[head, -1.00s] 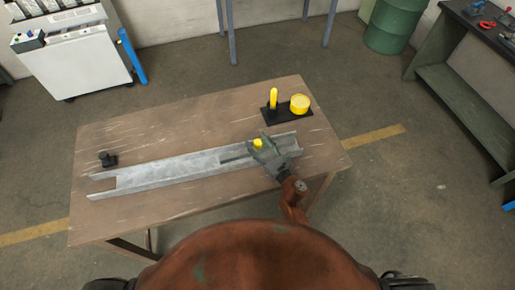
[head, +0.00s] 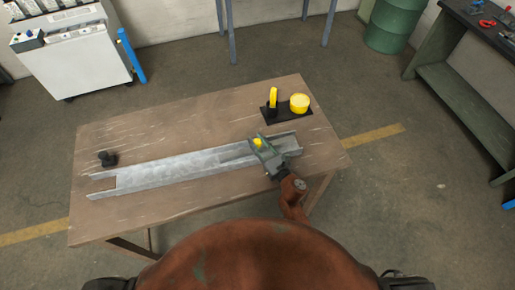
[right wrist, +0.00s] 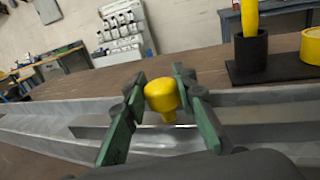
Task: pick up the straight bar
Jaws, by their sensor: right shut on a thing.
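The straight bar (head: 234,157) is a grey metal strip at the right part of a long grey channel (head: 150,174) on the table. In the right wrist view the bar (right wrist: 92,131) runs across behind the fingers, with a yellow knob (right wrist: 161,96) standing up from it. My right gripper (head: 260,142) is shut on this knob, with one green finger on each side. It also shows in the right wrist view (right wrist: 161,84). The gripper hides part of the bar. I cannot tell whether the bar is clear of the channel floor. My left gripper is not in view.
A black base (head: 287,115) with a yellow peg (head: 273,97) and a yellow round piece (head: 299,103) stands behind the gripper. A small black part (head: 108,159) sits at the table's left.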

